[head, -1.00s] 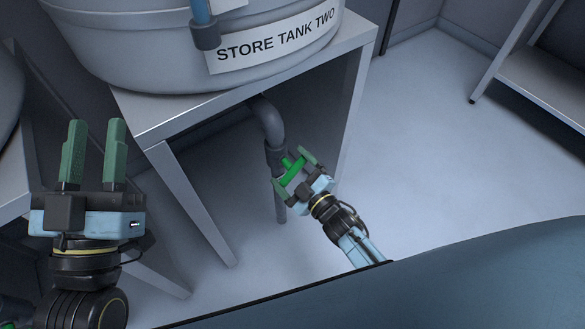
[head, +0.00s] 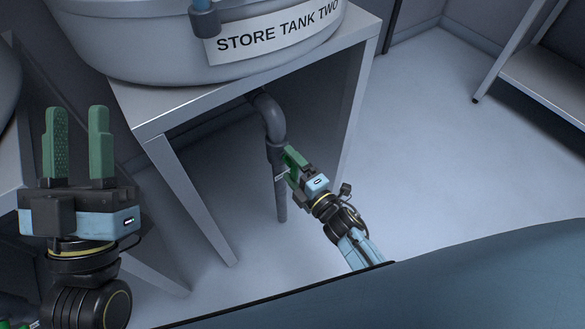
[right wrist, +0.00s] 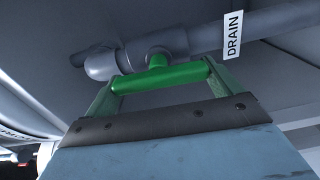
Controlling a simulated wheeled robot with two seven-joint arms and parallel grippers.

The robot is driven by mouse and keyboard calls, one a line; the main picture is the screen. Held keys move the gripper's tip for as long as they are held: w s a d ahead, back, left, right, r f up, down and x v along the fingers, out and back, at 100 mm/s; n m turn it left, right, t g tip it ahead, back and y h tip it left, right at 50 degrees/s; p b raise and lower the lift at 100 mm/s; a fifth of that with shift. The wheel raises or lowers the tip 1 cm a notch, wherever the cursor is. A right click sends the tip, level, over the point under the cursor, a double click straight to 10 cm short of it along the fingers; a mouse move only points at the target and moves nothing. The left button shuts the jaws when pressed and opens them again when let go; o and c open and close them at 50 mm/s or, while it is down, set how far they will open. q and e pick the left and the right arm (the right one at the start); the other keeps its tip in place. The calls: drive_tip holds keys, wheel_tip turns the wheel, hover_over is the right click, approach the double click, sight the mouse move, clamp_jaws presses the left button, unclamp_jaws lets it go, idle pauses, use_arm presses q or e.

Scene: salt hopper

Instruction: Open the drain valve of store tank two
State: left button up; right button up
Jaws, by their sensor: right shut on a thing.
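Store tank two (head: 150,50), a grey tub with a name label (head: 275,30), stands on a metal stand. Its grey drain pipe (head: 268,110) bends down beneath the stand. In the right wrist view the pipe (right wrist: 205,38) carries a DRAIN label (right wrist: 233,35). The green valve handle (right wrist: 160,77) spans between my right gripper's two fingers, roughly in line with the pipe. My right gripper (head: 290,158) is shut on the handle; it also shows in the right wrist view (right wrist: 162,84). My left gripper (head: 77,115) is open and empty at the left.
The stand's top edge (head: 255,80) and front leg (head: 190,200) are close to the drain pipe. Another stand (head: 10,160) is at the far left, behind my left gripper. A shelf unit (head: 545,85) stands at the upper right. The floor (head: 430,150) between is clear.

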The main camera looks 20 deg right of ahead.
use_arm(q)
drive_tip(key=shift+s+r, duration=0.1)
use_arm(e)
drive_tip(key=shift+n, duration=0.3)
use_arm(q)
drive_tip(key=shift+t, duration=0.4)
use_arm(e)
drive_tip(key=o, duration=0.7)
drive_tip(key=p+v, duration=0.2)
drive_tip(key=v, duration=0.4)
drive_tip(key=shift+s+r, duration=0.1)
drive_tip(key=shift+s, duration=0.05)
use_arm(q)
drive_tip(key=w+f+g+y+p, duration=0.1)
drive_tip(key=w+f+g+y, duration=0.1)
drive_tip(key=f+g, duration=0.6)
drive_tip(key=shift+w+a+f+y+p, duration=0.3)
drive_tip(key=shift+w+f+y+p, duration=0.15)
drive_tip(key=shift+f, duration=0.45)
use_arm(e)
approach(295, 172)
drive_tip(key=shift+v, duration=1.25)
